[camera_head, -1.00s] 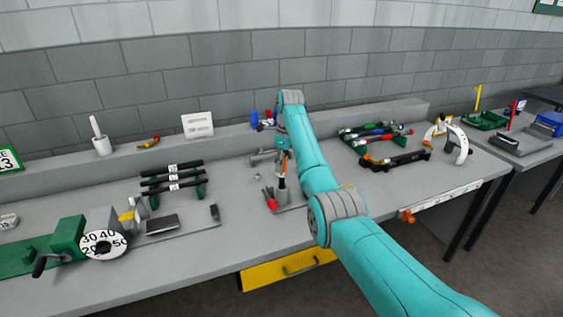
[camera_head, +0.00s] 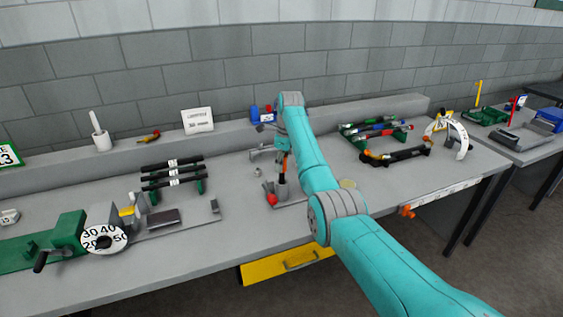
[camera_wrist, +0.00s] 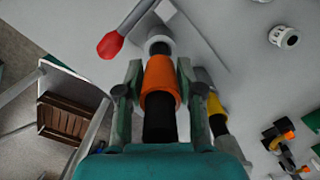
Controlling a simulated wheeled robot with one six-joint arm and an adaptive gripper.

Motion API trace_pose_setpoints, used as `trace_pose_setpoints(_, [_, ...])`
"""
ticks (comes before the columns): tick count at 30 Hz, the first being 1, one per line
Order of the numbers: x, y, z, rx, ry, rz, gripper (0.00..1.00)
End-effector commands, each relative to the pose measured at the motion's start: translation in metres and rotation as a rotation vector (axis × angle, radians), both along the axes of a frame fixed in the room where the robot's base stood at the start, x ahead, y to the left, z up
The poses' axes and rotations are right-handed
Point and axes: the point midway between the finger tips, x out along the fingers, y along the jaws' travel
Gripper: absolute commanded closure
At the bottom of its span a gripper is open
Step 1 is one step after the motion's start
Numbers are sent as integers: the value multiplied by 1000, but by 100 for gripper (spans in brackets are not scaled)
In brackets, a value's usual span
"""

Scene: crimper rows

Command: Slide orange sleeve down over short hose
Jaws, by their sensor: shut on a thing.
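The orange sleeve (camera_wrist: 160,79) sits around a black short hose (camera_wrist: 160,122) in the wrist view. Black hose shows on both sides of the sleeve. The hose's far end meets a grey round holder (camera_wrist: 158,34). My gripper (camera_wrist: 155,88) has one finger on each side of the sleeve and is shut on it. In the head view my gripper (camera_head: 282,150) is above the grey holder (camera_head: 282,190) on the bench. The sleeve is small and partly hidden there.
A red-tipped lever (camera_wrist: 110,45) is close beside the holder. A yellow-and-black part (camera_wrist: 216,108) lies right of my gripper in the wrist view. Racked black hoses (camera_head: 172,172) stand left and a colourful rack (camera_head: 375,132) right. A yellow drawer (camera_head: 288,266) is below the bench.

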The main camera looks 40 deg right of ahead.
Motion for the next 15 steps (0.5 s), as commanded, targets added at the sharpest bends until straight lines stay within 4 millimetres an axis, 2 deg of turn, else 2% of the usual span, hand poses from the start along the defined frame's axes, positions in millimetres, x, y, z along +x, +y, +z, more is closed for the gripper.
trace_pose_setpoints(14, [0, 0, -11, 1, 1, 0, 87])
trace_pose_setpoints(15, [0, 0, -10, 0, 0, 0, 53])
